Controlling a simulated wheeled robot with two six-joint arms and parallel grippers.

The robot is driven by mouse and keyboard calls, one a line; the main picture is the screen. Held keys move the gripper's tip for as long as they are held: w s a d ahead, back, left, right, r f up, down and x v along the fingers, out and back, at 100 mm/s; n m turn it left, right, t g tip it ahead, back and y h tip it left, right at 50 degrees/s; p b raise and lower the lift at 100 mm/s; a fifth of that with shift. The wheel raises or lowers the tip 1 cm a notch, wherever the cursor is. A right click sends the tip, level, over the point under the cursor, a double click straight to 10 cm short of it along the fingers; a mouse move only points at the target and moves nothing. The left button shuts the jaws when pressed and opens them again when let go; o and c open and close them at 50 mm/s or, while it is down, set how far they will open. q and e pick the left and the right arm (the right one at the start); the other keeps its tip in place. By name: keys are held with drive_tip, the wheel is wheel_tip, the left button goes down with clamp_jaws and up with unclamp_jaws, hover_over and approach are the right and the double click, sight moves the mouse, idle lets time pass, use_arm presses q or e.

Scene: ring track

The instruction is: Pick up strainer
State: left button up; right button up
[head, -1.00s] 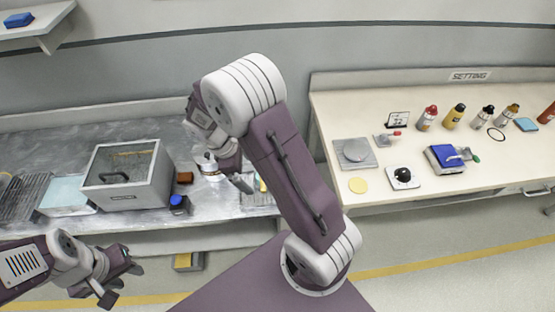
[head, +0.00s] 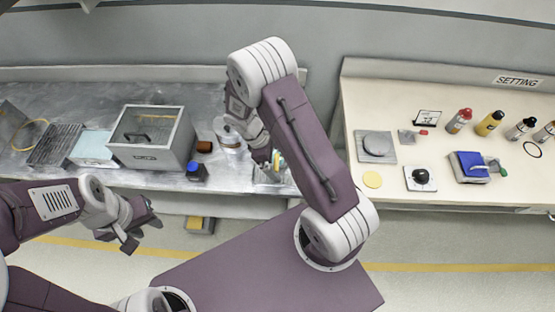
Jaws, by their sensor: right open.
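I cannot make out a strainer for sure. A thin yellow ring (head: 29,135) lies at the far left of the grey bench, and I cannot tell if it is part of one. My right gripper (head: 268,161) is over the right end of the bench, partly hidden by its own wrist. It is open, beside a small metal rack (head: 270,177) with colourful items. My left gripper (head: 141,228) is open and empty, in front of the bench and below its edge in the picture. It touches nothing that I can see.
The grey bench holds a slatted rack (head: 55,145), a grey open box (head: 151,155), a brown block (head: 204,146), a blue-capped jar (head: 196,172) and a silver round vessel (head: 228,133). A cream table (head: 400,95) stands right, holding bottles and a scale (head: 376,147).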

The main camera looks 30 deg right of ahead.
drive_tip(key=x, duration=0.3)
drive_tip(key=shift+w+d+f, duration=0.1)
drive_tip(key=shift+d+f, duration=0.05)
drive_tip(key=c, duration=1.8)
drive_tip(key=shift+o, duration=0.2)
